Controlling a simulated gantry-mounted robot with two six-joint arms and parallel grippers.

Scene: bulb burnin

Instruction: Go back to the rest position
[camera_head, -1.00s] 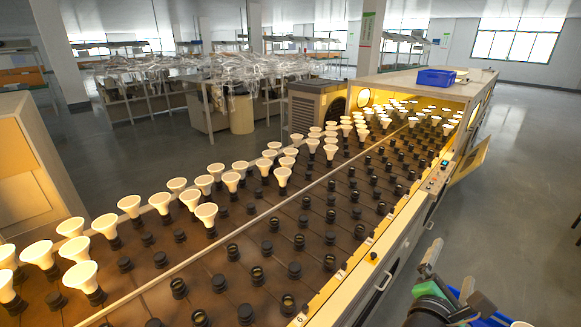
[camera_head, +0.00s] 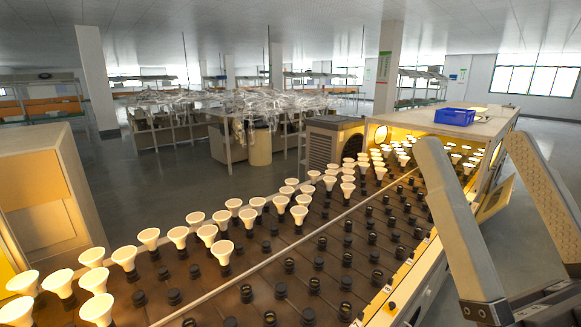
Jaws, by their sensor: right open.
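My right gripper (camera_head: 478,148) stands large at the right of the head view. Its two long grey fingers point up and are spread wide apart, with nothing between them. It appears in front of the rack's right edge and the lit tunnel end, hiding part of both. My left gripper is not in view. White bulbs (camera_head: 222,250) stand in sockets along the left side of the burn-in rack and at its far end. Many black sockets (camera_head: 289,265) nearer the right side are empty.
The long sloping rack has a pale front rail (camera_head: 404,280). A blue bin (camera_head: 455,116) sits on top of the lit tunnel housing (camera_head: 412,128) at the far end. A beige cabinet (camera_head: 45,200) stands at the left. Cluttered tables (camera_head: 225,140) stand behind on open floor.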

